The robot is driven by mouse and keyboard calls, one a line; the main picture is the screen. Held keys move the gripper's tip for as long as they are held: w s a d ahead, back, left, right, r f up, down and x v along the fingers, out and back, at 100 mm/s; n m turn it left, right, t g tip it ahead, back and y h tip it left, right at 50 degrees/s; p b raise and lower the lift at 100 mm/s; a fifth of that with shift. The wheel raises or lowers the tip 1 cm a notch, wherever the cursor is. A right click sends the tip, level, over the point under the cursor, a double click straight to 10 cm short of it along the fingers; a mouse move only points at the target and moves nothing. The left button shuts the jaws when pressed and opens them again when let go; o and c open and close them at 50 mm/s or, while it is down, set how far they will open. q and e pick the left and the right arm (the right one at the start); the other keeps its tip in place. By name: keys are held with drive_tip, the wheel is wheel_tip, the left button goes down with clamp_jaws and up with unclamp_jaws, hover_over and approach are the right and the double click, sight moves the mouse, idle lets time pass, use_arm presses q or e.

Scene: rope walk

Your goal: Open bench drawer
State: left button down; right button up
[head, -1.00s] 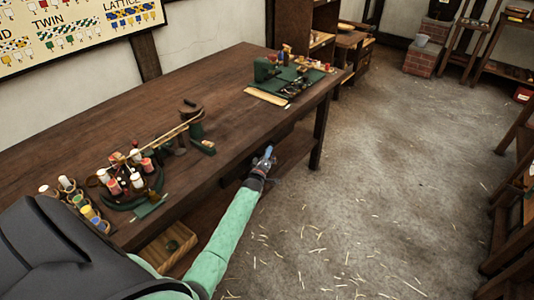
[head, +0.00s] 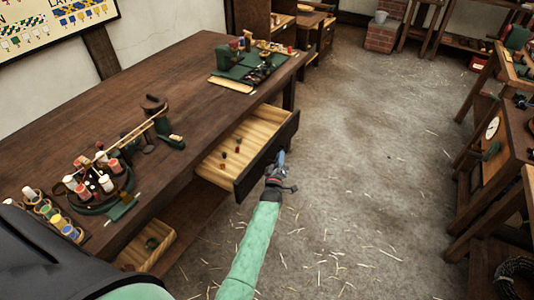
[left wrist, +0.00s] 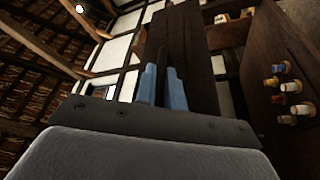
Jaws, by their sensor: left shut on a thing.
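The bench drawer (head: 240,148) stands pulled out from under the dark wooden bench (head: 130,82). Its pale inside shows a few small dark and red items. My left gripper (head: 281,158) is at the drawer's dark front panel, its blue fingers shut on the drawer handle, which is mostly hidden by them. In the left wrist view, the blue fingers (left wrist: 162,88) close around a thin dark piece in front of a dark wooden panel. My right gripper is not in view.
An open wooden box (head: 148,245) sits below the bench. The straw-strewn floor (head: 370,170) is clear. Shelving stands at the right.

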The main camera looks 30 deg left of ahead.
use_arm(q)
drive_tip(key=shift+s+d, duration=0.2)
drive_tip(key=shift+d, duration=1.35)
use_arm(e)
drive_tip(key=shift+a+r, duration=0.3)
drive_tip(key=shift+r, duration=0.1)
use_arm(q)
drive_tip(key=shift+f, duration=0.1)
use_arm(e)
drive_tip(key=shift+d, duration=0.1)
use_arm(q)
drive_tip(key=c, duration=1.5)
unclamp_jaws()
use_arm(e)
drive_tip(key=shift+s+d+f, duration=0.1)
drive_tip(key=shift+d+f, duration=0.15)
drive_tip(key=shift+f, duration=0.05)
